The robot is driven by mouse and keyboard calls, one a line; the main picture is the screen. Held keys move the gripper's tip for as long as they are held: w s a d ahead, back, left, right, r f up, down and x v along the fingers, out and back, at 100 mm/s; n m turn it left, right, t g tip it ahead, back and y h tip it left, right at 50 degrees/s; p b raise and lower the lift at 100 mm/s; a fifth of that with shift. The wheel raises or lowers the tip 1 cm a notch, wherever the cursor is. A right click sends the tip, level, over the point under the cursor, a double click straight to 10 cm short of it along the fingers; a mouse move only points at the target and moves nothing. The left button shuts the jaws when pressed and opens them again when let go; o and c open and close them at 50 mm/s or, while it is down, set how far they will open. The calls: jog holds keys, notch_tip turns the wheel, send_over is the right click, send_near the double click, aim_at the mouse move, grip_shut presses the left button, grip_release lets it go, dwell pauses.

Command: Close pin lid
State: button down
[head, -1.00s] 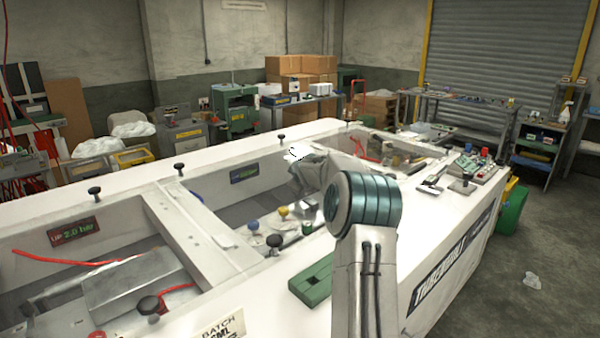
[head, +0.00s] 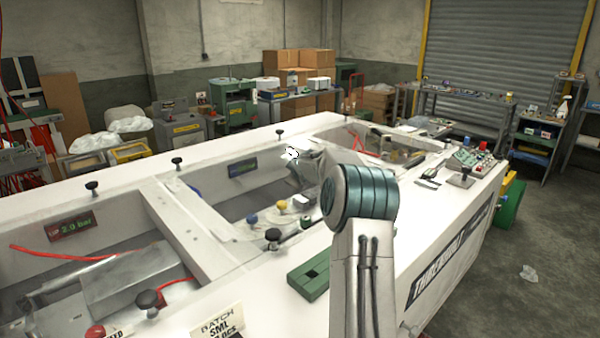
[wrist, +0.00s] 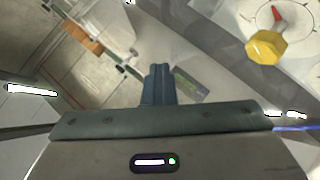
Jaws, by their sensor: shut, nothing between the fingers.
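I cannot single out the pin lid for certain in either view. In the head view my arm reaches over the middle bay of the white machine (head: 228,298), and my gripper there is largely hidden by my own arm. In the wrist view my gripper (wrist: 158,72) is shut and empty, its dark fingers together at the middle. A yellow knob (wrist: 267,47) on a round dial with a red pointer lies to the upper right of the fingers, apart from them. A clear, pale edged part (wrist: 105,25) shows at upper left.
In the head view, black knobs (head: 92,187) stand along the machine's rims. A blue knob (head: 252,219) and a yellow knob (head: 282,205) sit in the middle bay. A green block (head: 308,276) lies on the front rim. A control panel (head: 475,158) is at right.

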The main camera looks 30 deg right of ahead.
jog(key=b+v, duration=0.2)
jog(key=v, duration=1)
jog(key=shift+s, duration=0.2)
jog(key=shift+s+a+r, duration=0.3)
jog(key=shift+s+r, duration=0.1)
jog(key=shift+s, duration=0.15)
jog(key=shift+f, duration=0.1)
